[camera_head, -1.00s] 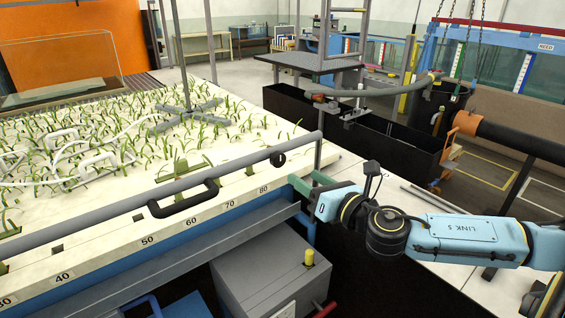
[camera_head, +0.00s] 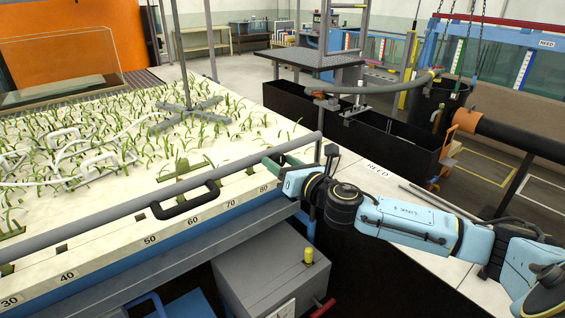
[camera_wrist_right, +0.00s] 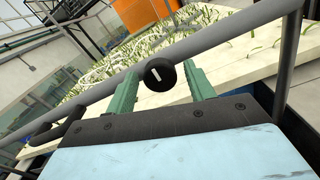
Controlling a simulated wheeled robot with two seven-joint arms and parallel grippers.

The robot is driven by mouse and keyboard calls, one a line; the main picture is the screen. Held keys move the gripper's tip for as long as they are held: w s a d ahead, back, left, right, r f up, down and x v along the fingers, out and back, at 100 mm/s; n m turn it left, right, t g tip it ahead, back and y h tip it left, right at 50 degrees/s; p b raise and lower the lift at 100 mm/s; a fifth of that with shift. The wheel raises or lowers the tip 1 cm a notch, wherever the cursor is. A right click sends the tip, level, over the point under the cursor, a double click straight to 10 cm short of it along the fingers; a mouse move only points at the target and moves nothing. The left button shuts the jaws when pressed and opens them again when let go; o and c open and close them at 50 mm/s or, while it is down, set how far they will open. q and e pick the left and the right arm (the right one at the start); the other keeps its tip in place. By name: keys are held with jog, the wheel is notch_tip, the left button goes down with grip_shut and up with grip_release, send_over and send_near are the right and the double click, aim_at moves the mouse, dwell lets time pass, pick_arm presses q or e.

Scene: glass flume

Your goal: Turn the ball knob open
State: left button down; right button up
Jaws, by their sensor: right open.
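The ball knob (camera_wrist_right: 159,74) is round and black with a short white mark on its face. In the right wrist view it sits at the grey rail, between the two green fingers of my right gripper (camera_wrist_right: 162,80). The fingers are open, one on each side, with visible gaps to the knob. In the head view my right gripper (camera_head: 277,162) reaches the rail near the 80 mark, and I cannot make out the knob behind it. My left gripper is not in view.
The grey rail (camera_head: 110,196) runs along the edge of the white planted bed (camera_head: 225,140). A black handle (camera_head: 186,204) stands left of my gripper. An upright post stands beside the rail's end.

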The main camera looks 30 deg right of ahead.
jog(key=c, duration=1)
jog(key=shift+o, duration=0.2)
